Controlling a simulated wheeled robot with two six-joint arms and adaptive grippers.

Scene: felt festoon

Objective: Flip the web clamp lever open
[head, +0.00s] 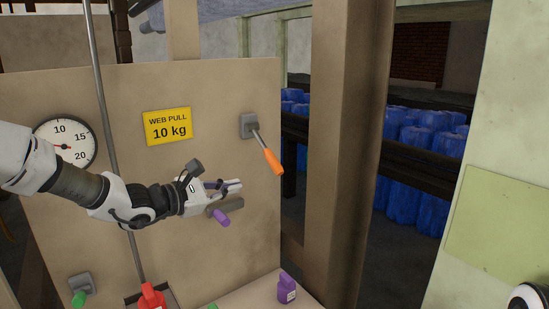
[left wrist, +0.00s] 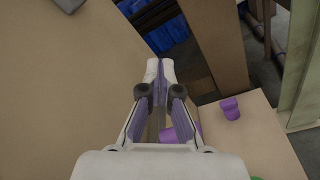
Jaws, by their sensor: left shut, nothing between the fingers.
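Several levers are on the beige panel (head: 110,90), and I cannot tell which is the web clamp lever. One has an orange handle (head: 267,150) on a grey mount (head: 247,124) and slants down to the right. A purple handle (head: 221,217) shows just below my left gripper (head: 238,186), with its grey part (head: 232,205) partly hidden by the gripper. A green handle (head: 79,299) is at the lower left. My left gripper is shut and empty, left of and below the orange handle, apart from it. Its closed fingertips (left wrist: 160,68) show in the left wrist view. My right gripper is out of view.
A yellow sign (head: 168,126) reads "WEB PULL 10 kg"; a round dial (head: 65,143) is left of it. A purple tagged object (head: 287,287) and a red one (head: 152,296) stand below. A brown post (head: 345,150) rises right of the panel.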

